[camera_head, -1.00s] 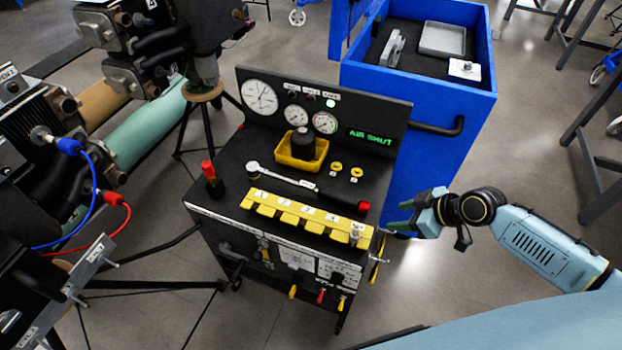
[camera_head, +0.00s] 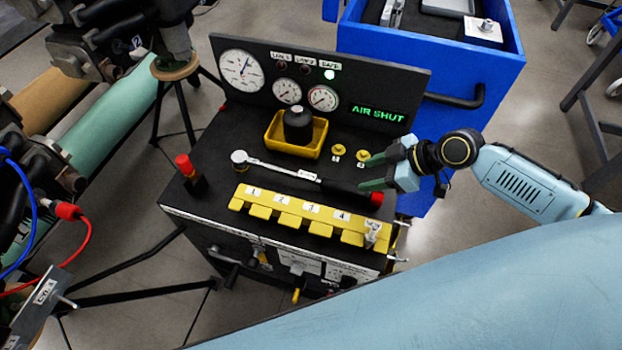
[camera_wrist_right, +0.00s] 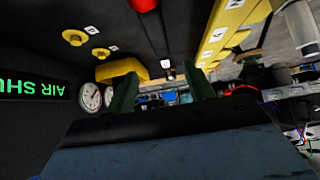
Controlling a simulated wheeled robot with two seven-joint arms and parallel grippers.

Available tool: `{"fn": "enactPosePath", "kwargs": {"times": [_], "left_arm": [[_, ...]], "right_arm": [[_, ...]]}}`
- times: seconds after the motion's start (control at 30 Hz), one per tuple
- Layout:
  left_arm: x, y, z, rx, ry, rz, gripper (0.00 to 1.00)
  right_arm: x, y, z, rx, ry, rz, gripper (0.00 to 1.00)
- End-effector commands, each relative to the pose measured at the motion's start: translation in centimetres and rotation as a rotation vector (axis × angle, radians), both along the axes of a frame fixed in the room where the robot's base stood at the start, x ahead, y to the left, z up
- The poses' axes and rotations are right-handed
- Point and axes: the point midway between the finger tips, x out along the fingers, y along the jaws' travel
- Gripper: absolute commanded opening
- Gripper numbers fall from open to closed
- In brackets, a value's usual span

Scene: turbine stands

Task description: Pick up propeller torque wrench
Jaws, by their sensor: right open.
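The torque wrench (camera_head: 290,170) lies on the dark top of the stand in the head view. Its silver ratchet head points left and its black handle ends in a red cap at the right. My right gripper (camera_head: 366,172) is open and empty at the stand's right side, with its fingertips pointing left near the handle end. One finger appears to overlap the handle in the picture; I cannot tell whether it touches. In the right wrist view the red handle end (camera_wrist_right: 142,5) shows at the top edge, beyond the open fingers (camera_wrist_right: 162,92). My left gripper is not in view.
A yellow numbered rack (camera_head: 300,213) stands in front of the wrench. A yellow tray (camera_head: 310,146) with a black part sits behind it. Two yellow knobs (camera_head: 363,157) are close to my right fingers. A gauge panel (camera_head: 400,85) rises behind. A blue cabinet (camera_head: 500,60) stands behind right.

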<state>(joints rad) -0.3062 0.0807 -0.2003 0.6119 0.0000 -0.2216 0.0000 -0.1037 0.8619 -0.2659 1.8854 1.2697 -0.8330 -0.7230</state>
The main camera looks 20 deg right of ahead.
Motion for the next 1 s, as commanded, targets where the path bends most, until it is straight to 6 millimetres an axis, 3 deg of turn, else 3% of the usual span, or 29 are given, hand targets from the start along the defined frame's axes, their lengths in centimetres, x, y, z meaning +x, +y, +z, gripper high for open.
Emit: {"fn": "enactPosePath", "kwargs": {"times": [0.3, 0.8, 1.0], "left_arm": [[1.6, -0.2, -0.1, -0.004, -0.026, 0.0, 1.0], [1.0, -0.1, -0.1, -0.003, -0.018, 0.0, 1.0], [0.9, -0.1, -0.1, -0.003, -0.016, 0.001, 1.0]], "right_arm": [[2.4, 3.2, -3.8, 0.002, -0.001, -0.001, 0.53], [4.6, 6.4, -7.5, 0.002, 0.001, 0.0, 0.53], [4.8, 6.6, -7.8, -0.001, 0.001, 0.001, 0.53]]}}
